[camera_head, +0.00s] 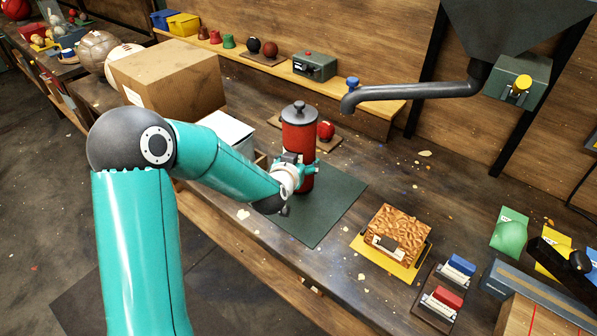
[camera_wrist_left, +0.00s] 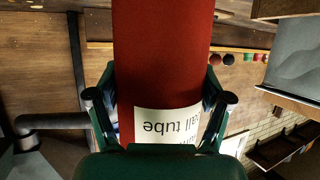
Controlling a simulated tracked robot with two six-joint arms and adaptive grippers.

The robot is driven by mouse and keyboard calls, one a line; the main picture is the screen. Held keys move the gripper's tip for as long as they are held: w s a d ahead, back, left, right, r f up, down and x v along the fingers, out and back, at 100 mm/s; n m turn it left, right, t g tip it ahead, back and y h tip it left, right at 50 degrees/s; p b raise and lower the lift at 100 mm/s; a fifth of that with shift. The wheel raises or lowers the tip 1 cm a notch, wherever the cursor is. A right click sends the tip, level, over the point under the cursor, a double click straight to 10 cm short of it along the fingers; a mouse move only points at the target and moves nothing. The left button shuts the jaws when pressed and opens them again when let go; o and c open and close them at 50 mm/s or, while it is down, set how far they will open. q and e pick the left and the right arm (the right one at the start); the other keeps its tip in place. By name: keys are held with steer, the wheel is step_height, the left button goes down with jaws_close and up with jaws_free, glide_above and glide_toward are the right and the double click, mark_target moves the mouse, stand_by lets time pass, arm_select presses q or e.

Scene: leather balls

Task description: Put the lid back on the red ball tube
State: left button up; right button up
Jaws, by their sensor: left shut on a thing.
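The red ball tube (camera_head: 299,141) stands upright on a dark green mat (camera_head: 334,215) in the head view. A dark grey lid (camera_head: 299,112) with a round knob sits on its top end and looks level; I cannot tell how fully it is seated. My left gripper (camera_head: 301,172) is shut around the tube's lower part. In the left wrist view, the left gripper (camera_wrist_left: 158,103) has a finger on each side of the red tube (camera_wrist_left: 162,55). The tube's label, with "ball tube" readable upside down, shows between the fingers. My right gripper is not in view.
A red ball (camera_head: 325,131) lies on a board behind the tube. A grey pipe (camera_head: 415,92) reaches over the bench at the right. A cardboard box (camera_head: 170,78) stands to the left. A textured brown block (camera_head: 397,234) sits on a yellow tray to the right.

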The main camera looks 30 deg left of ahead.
arm_select(q)
steer(key=shift+r, duration=0.15)
steer(key=shift+f, duration=1.95)
steer(key=o, duration=1.7)
steer(key=shift+f, duration=0.1)
steer(key=shift+s, duration=0.1)
steer(key=b+v, duration=0.2)
steer(key=v, duration=1)
